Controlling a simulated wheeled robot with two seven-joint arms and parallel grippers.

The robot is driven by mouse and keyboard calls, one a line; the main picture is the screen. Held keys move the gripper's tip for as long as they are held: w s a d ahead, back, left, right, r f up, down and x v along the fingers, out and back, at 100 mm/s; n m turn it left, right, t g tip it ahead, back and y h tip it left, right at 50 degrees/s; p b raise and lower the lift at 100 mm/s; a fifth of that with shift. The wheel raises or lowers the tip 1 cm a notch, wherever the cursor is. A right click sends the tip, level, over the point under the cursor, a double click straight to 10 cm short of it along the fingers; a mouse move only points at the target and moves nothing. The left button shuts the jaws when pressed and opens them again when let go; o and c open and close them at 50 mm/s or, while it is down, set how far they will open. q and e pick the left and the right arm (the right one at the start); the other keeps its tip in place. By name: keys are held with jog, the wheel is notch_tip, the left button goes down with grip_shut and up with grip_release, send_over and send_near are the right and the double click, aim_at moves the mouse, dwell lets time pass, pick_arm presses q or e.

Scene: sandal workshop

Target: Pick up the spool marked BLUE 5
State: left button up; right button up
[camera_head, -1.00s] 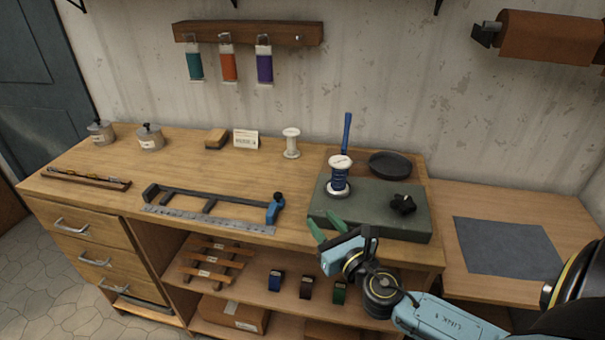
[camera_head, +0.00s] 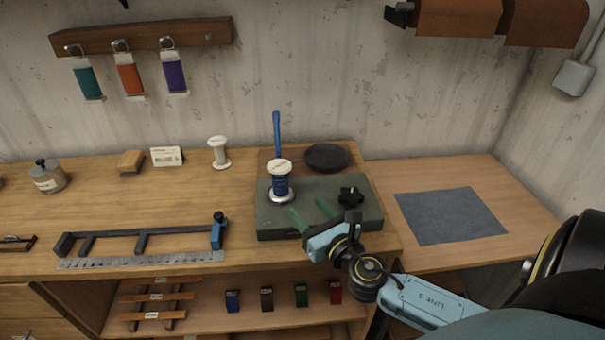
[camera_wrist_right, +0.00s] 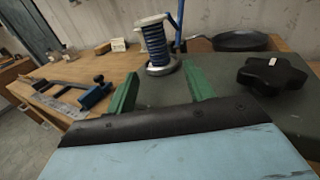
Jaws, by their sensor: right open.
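A spool wound with blue thread (camera_head: 281,186), with a pale top, stands upright on a silver disc on the green-grey block (camera_head: 330,222). Its label is too small to read. My right gripper (camera_head: 308,211) is open and empty, its green fingers pointing toward the spool from the front right, apart from it. My left gripper is not in view.
A black star knob (camera_head: 350,196) sits on the block right of the spool. A white spool (camera_head: 218,152) stands to the left. A grey mat (camera_head: 450,215) lies on the lower right table.

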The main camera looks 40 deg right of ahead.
aim_at(283, 184)
jog(key=w, duration=0.3)
jog(key=shift+w+d+r, duration=0.1)
jog(key=shift+d, duration=0.05)
jog(key=w, duration=0.3)
jog(key=shift+d, duration=0.15)
jog(key=shift+w+d+p, duration=0.1)
jog(key=shift+w+p, duration=0.2)
jog(key=shift+w, duration=0.5)
jog(key=w, duration=0.4)
jog(key=shift+w, duration=0.55)
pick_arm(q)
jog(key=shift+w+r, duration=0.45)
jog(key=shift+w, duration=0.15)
pick_arm(e)
jog(key=c, duration=1.1)
